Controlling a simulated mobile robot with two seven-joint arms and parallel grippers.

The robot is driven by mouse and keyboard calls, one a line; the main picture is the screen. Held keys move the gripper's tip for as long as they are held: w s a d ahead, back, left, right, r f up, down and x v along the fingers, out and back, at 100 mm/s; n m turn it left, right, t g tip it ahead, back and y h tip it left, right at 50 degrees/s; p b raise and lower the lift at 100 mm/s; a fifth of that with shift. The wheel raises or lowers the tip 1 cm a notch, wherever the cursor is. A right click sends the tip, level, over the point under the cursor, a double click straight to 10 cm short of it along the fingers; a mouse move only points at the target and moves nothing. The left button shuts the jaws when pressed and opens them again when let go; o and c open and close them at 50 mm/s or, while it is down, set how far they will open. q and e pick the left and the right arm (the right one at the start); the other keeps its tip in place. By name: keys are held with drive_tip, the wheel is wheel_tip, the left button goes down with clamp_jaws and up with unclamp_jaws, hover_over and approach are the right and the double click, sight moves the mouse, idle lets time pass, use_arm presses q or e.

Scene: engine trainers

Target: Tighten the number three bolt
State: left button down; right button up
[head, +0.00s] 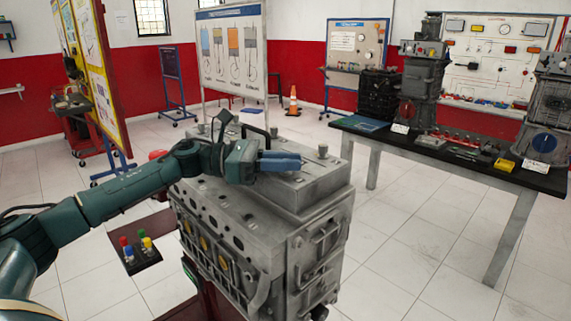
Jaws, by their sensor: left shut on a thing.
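A grey engine block (225,218) stands in the middle of the head view, with a raised cover (318,186) on top. Small upright bolts show on the cover, one near its right end (323,151) and one farther back (274,132). My left gripper (283,160), with blue fingers, reaches in from the left and lies level just over the cover's top. It is shut on what seems to be another bolt, mostly hidden by the fingers. No bolt numbers are readable. My right gripper is not in view.
A small dark tray (146,264) with several coloured pieces is left of the engine. A black-topped workbench (455,158) with engine models stands at the right. A display board (232,52) and an orange cone (293,102) are behind. White floor is clear between engine and bench.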

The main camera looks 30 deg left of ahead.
use_arm(q)
drive_tip(key=shift+r, duration=0.1)
drive_tip(key=c, duration=1.6)
unclamp_jaws()
drive_tip(key=shift+o, duration=1)
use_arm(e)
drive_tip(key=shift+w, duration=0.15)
